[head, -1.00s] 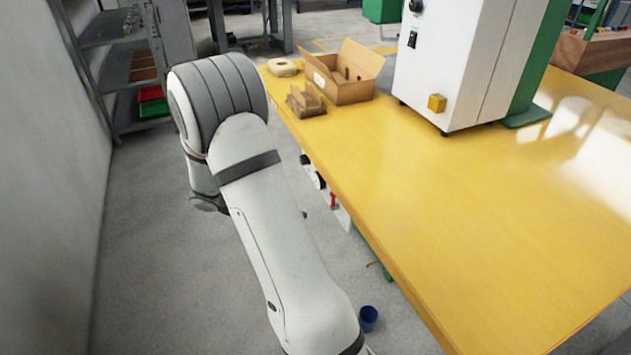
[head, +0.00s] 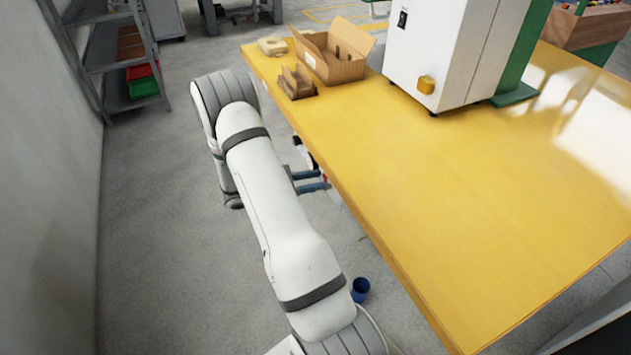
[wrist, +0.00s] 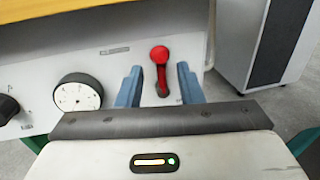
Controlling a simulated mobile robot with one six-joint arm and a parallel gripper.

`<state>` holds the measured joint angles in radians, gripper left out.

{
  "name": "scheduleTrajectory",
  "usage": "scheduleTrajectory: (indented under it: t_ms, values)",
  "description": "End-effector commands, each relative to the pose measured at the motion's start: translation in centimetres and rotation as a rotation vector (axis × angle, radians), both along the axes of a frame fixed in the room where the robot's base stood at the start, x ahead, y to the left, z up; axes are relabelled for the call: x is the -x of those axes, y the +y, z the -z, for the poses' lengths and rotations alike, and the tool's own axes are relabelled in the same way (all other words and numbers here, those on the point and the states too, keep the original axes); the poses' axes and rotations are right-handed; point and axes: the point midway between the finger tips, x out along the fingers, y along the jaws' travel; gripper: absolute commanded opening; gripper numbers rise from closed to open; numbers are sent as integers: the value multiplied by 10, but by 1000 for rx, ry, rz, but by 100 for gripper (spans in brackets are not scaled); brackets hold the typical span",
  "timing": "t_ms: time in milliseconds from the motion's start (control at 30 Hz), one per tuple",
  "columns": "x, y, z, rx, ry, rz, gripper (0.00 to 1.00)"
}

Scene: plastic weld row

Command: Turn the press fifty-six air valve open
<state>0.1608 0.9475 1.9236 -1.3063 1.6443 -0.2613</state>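The air valve's red lever (wrist: 160,68) shows in the wrist view on a pale panel (wrist: 115,60) under the yellow bench top. The lever has a round knob at its upper end and stands nearly upright. My gripper (wrist: 158,85) is open, with one blue finger on each side of the lever and a gap visible on both sides.
A round white dial (wrist: 78,97) and a black knob (wrist: 8,108) sit left of the lever. The yellow bench (head: 420,190) carries a cardboard box (head: 345,70), brown pieces (head: 297,82) and a white machine (head: 440,50). A blue cup (head: 360,289) stands on the floor.

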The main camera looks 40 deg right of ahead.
Motion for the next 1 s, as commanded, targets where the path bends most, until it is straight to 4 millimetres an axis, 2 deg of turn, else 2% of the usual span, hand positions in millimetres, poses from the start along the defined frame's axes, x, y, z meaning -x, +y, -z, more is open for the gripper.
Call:
scheduleTrajectory:
  t_ms: [133, 400, 800, 1000]
  values:
    - [5, -9, 0, -1, 0, -1, 33]
    - [5, -10, 0, -1, 0, -1, 33]
    - [4, -10, 0, 0, -1, -3, 1]
    - [4, -7, -1, 1, -7, -6, 0]
